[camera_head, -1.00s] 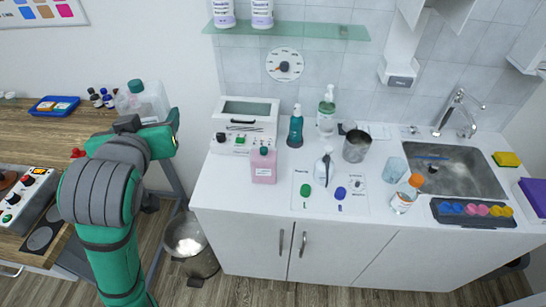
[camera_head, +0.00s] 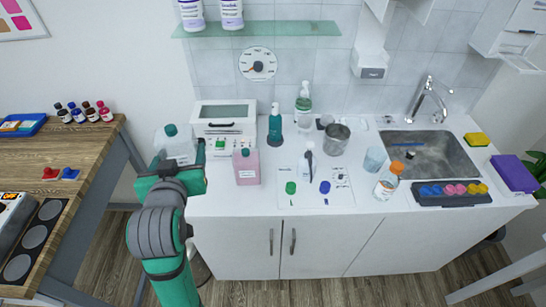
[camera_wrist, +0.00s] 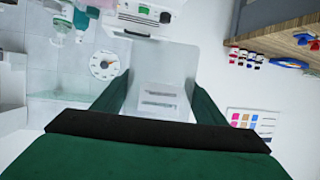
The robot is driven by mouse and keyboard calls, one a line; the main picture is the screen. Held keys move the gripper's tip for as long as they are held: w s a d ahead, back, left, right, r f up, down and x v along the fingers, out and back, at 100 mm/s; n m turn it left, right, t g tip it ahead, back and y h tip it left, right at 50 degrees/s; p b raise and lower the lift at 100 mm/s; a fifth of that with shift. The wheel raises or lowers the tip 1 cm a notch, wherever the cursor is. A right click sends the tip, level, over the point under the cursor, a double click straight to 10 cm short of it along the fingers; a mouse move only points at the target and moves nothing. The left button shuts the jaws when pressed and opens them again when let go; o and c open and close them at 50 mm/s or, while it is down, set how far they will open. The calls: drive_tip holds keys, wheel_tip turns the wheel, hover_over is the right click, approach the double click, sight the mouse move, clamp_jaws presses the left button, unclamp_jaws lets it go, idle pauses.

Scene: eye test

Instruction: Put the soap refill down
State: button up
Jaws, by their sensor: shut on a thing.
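The soap refill (camera_head: 180,149) is a translucent whitish jug with a teal cap. In the head view it is upright at the left end of the white counter (camera_head: 222,204), beside the white box-shaped device. My gripper (camera_head: 172,176) is shut on it from the near side and hides its lower part. In the wrist view the jug (camera_wrist: 165,72) fills the space between the two green fingers (camera_wrist: 160,95), and a pale label shows on it. I cannot tell whether its base touches anything.
A white device (camera_head: 224,112) and a pink bottle (camera_head: 246,167) stand close right of the jug. A mat (camera_head: 313,197) with coloured pieces, a metal beaker (camera_head: 336,139) and a sink (camera_head: 432,155) lie farther right. A wooden table (camera_head: 70,150) is left, across a gap.

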drive_tip(key=w+d+f+m+h, duration=0.1)
drive_tip(key=d+f+m+h, duration=0.1)
drive_tip(key=d+f, duration=0.7)
drive_tip(key=w+a+f, duration=0.2)
drive_tip(key=w+a, duration=0.1)
drive_tip(key=w+a+f, duration=0.2)
drive_tip(key=a+f, duration=0.1)
drive_tip(key=w+a+f, duration=0.2)
drive_tip(key=w+a, duration=0.1)
drive_tip(key=shift+w+a+f, duration=0.15)
drive_tip(key=shift+w+f, duration=0.05)
drive_tip(key=shift+w, duration=0.1)
drive_tip(key=shift+a+f, duration=0.1)
drive_tip(key=shift+f, duration=1.55)
drive_tip(key=o, duration=1.1)
drive_tip(key=shift+f, duration=0.1)
